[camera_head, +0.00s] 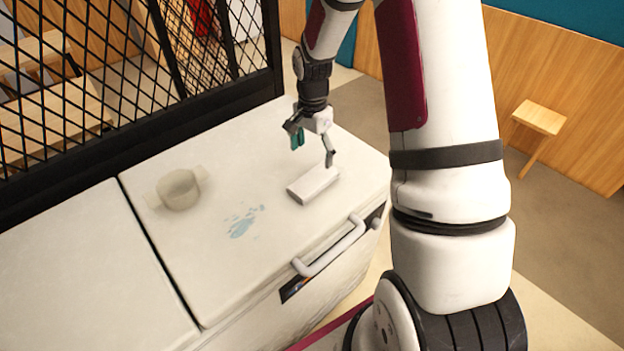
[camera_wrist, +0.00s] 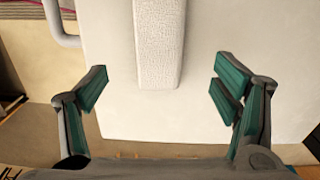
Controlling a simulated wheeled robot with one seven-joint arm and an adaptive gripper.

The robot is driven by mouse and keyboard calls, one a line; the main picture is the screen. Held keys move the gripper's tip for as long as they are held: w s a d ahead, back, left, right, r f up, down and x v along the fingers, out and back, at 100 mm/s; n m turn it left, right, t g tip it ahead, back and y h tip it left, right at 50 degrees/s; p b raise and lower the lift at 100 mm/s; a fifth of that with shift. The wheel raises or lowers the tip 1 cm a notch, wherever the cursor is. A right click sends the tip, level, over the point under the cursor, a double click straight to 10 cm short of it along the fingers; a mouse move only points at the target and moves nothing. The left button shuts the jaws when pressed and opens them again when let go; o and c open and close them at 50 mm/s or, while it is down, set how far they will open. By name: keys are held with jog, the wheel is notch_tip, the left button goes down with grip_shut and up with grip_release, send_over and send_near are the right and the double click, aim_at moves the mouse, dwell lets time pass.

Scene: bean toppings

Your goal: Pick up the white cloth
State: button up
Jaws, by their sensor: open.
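The white cloth (camera_head: 314,185) is a small, thick, oblong block lying flat on the white counter top, near its front edge. In the wrist view the cloth (camera_wrist: 159,42) shows a textured surface at the top middle, running out of the frame. My gripper (camera_head: 313,150) hangs just above and behind the cloth in the head view, its fingers spread. In the wrist view my gripper (camera_wrist: 160,92) is open and empty, with green pads left and right. The cloth's near end lies between and slightly beyond the fingertips. The gripper does not appear to touch it.
A pale two-handled pot (camera_head: 179,190) stands on the counter (camera_head: 270,255) at the left. A light-blue spill (camera_head: 243,221) lies between pot and cloth. A handle (camera_head: 331,249) sticks out at the front edge. A black mesh screen (camera_head: 130,100) stands behind.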

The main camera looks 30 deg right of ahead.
aim_at(313, 178)
jog(key=shift+d+f+p, duration=0.1)
jog(key=shift+f+p, duration=0.75)
jog(key=shift+f, duration=3.55)
jog(key=c, duration=1.2)
